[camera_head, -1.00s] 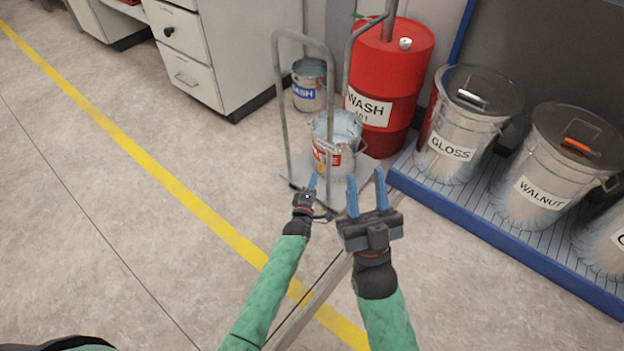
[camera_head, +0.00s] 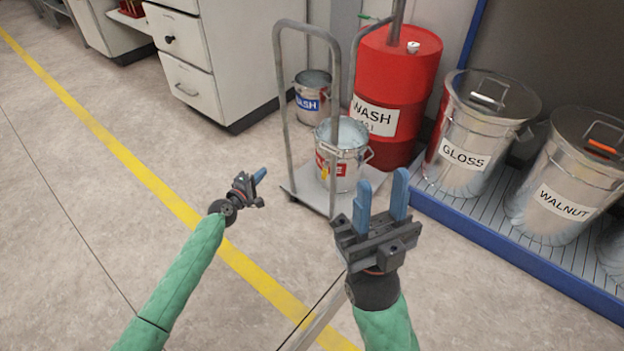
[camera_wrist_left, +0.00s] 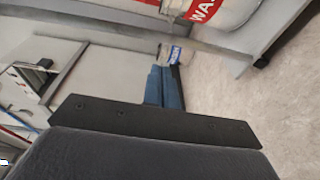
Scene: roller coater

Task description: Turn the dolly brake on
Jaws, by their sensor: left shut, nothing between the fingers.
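The dolly (camera_head: 310,194) is a grey flat platform with a tall tubular handle (camera_head: 280,100). A metal pail (camera_head: 340,152) with a red label stands on it. The platform edge and a dark caster (camera_wrist_left: 262,60) show at upper right in the left wrist view. I cannot make out the brake in either view. My left gripper (camera_head: 262,174) is shut and empty, left of the dolly and apart from it; its blue fingers (camera_wrist_left: 163,88) lie together in the left wrist view. My right gripper (camera_head: 384,190) is open and empty, in front of the dolly's right side.
A red WASH drum (camera_head: 400,75) stands behind the dolly. A smaller WASH pail (camera_head: 312,98) is beside the white drawer cabinet (camera_head: 215,60). GLOSS (camera_head: 470,135) and WALNUT (camera_head: 560,195) cans stand on a blue-edged platform at right. The floor at left is clear.

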